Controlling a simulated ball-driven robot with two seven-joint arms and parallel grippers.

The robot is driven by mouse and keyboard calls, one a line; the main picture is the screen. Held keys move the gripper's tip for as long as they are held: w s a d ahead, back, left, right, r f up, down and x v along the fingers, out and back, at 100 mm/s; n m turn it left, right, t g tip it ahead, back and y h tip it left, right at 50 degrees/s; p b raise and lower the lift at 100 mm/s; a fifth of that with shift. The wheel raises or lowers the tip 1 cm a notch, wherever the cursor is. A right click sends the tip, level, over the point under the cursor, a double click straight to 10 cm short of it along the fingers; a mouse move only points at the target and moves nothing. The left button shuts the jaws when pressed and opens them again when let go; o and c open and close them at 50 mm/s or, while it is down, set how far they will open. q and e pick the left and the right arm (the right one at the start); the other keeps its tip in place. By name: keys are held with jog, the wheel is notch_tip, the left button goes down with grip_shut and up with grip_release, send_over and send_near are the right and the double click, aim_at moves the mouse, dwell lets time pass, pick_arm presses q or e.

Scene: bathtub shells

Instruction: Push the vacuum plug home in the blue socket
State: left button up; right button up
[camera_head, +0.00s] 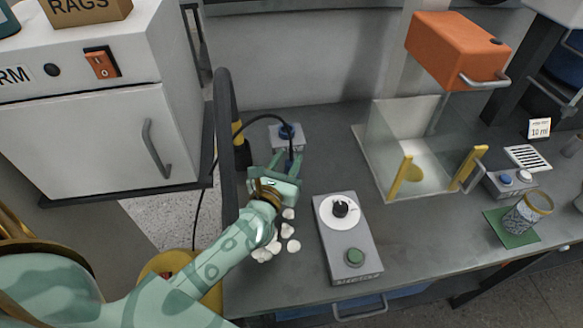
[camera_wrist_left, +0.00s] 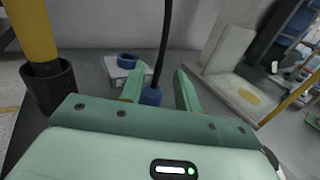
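The blue socket (camera_head: 287,131) is a blue ring on a small pale grey box (camera_head: 288,146) at the back of the bench. It also shows in the left wrist view (camera_wrist_left: 128,60). The blue vacuum plug (camera_wrist_left: 151,95), on a black cable, is apart from the socket, on the near side of it. My left gripper (camera_head: 285,164) is open, its green fingers either side of the plug. The plug lies nearer the left finger in the wrist view, with a gap to the other finger. What supports the plug is hidden. My right gripper is not in view.
White shells (camera_head: 288,231) lie under my left arm. A grey box with a dial and green button (camera_head: 347,238) stands to the right. A clear-walled station (camera_head: 408,125) stands behind it.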

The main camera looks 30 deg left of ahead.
aim_at(291, 154)
pick_arm(q)
jog(key=w, duration=0.3)
jog(key=w+a, duration=0.1)
jog(key=w, duration=0.1)
jog(key=shift+w+f+b, duration=0.3)
jog(key=shift+f+b, duration=0.05)
jog(key=shift+b, duration=0.05)
jog(key=shift+s, duration=0.1)
grip_shut()
